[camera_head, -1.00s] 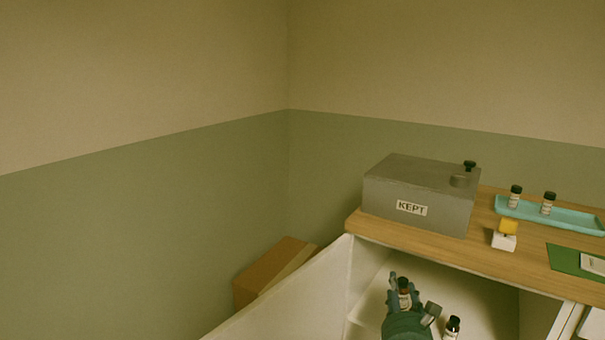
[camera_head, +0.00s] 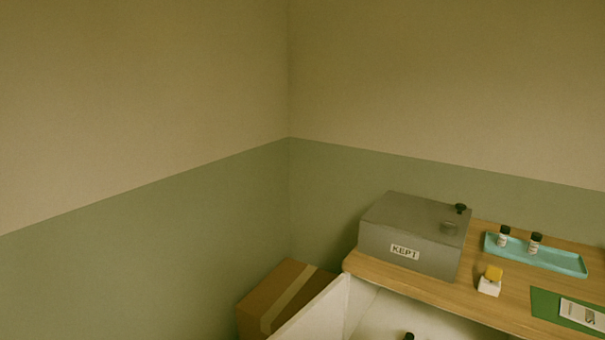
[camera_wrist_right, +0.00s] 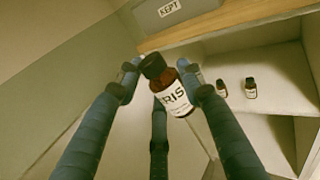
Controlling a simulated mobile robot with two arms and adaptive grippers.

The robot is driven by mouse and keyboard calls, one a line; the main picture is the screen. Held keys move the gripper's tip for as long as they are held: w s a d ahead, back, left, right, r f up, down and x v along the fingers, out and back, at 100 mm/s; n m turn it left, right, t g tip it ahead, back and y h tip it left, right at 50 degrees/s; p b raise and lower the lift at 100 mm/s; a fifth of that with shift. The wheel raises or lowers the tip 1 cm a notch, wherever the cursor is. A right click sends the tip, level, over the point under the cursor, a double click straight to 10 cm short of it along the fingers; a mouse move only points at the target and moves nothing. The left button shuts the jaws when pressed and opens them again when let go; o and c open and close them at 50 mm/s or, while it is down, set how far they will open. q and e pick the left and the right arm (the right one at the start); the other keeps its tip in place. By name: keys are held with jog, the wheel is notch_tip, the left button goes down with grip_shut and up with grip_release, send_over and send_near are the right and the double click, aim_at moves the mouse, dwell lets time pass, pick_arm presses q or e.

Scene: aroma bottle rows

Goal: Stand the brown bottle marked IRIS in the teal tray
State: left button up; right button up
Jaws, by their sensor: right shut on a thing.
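The brown bottle marked IRIS (camera_wrist_right: 172,94) has a black cap and a white label, and shows tilted in the right wrist view. My right gripper (camera_wrist_right: 162,76) is shut on it, with fingers on both sides. The teal tray (camera_head: 560,263) lies on the wooden top at the right of the head view. Two dark-capped bottles (camera_head: 503,237) (camera_head: 535,244) stand in its left part. A black cap (camera_head: 409,336) shows at the bottom edge of the head view; I cannot tell whose it is. My left gripper is out of view.
A grey box marked KEPT (camera_head: 405,252) stands left of the tray. A white block with a yellow top (camera_head: 490,282) and a green mat (camera_head: 550,303) lie in front of the tray. Two small bottles (camera_wrist_right: 222,88) (camera_wrist_right: 250,88) stand inside the open cabinet. A cardboard box (camera_head: 275,300) sits left.

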jog(key=shift+s+a+r, duration=0.1)
jog(key=shift+s+r, duration=0.15)
jog(key=a+r+n+g+y, duration=0.2)
jog(key=a+n+g+y, duration=1.2)
jog(key=n+g+y, duration=0.2)
jog(key=shift+s+n+y, duration=0.4)
jog(key=shift+n+y, duration=0.2)
jog(key=shift+y, duration=0.1)
dwell(0.5)
